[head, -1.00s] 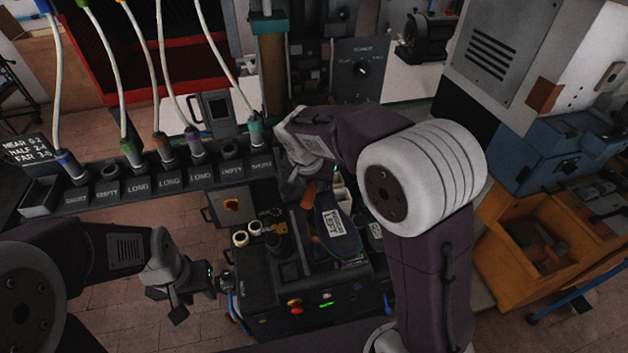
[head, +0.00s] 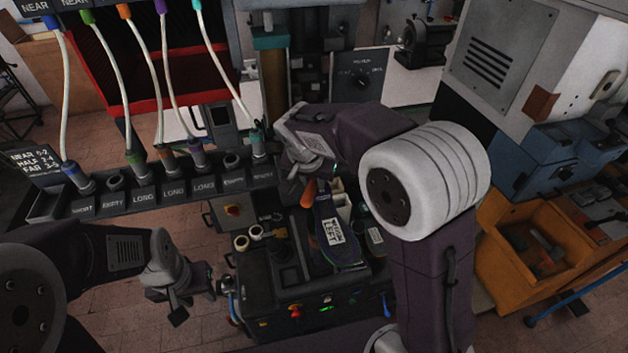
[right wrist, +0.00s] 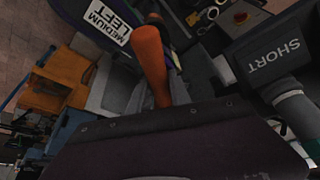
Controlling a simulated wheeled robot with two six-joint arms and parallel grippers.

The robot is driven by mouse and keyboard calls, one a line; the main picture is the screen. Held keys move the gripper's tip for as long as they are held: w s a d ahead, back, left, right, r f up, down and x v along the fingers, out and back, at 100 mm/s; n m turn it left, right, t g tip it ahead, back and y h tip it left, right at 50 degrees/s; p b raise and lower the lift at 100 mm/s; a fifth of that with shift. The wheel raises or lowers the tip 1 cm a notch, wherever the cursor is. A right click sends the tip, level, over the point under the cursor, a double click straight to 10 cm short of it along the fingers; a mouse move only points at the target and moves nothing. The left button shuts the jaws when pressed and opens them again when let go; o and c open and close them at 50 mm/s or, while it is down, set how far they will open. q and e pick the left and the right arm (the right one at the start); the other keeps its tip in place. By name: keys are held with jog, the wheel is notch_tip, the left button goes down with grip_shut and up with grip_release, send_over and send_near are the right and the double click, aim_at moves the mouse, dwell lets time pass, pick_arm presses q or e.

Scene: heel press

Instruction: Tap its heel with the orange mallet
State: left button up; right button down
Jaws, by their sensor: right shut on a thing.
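My right gripper (head: 298,186) is shut on the orange mallet (head: 308,194), beside the toe end of a dark, shoe-shaped piece (head: 336,236) labelled MEDIUM LEFT. In the right wrist view the mallet's orange part (right wrist: 151,62) stands out from the gripper, and the labelled piece (right wrist: 84,14) is at the upper left. The rest of the mallet is hidden, and I cannot tell whether it touches the piece. The piece lies on a dark cart top (head: 262,295). My left gripper (head: 190,298) hangs left of the cart, apart from the piece; its jaw opening is unclear.
A dark rack (head: 145,195) with labelled sockets and several cable plugs runs behind the cart at left. White cables hang above it. Pale rolls (head: 248,238) and small bins (head: 343,205) are on the cart. An orange bin (head: 530,250) stands at right.

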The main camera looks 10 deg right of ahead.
notch_tip(320, 180, down, 5)
jog(key=b, duration=0.5)
notch_tip(320, 180, up, 5)
jog(key=p, duration=0.5)
jog(key=shift+r, duration=0.2)
jog(key=shift+s+f, duration=0.1)
jog(key=shift+s, duration=0.05)
jog(key=shift+r, duration=0.3)
notch_tip(320, 180, up, 4)
jog(key=p, duration=0.4)
jog(key=shift+r, duration=0.25)
jog(key=shift+f, duration=0.15)
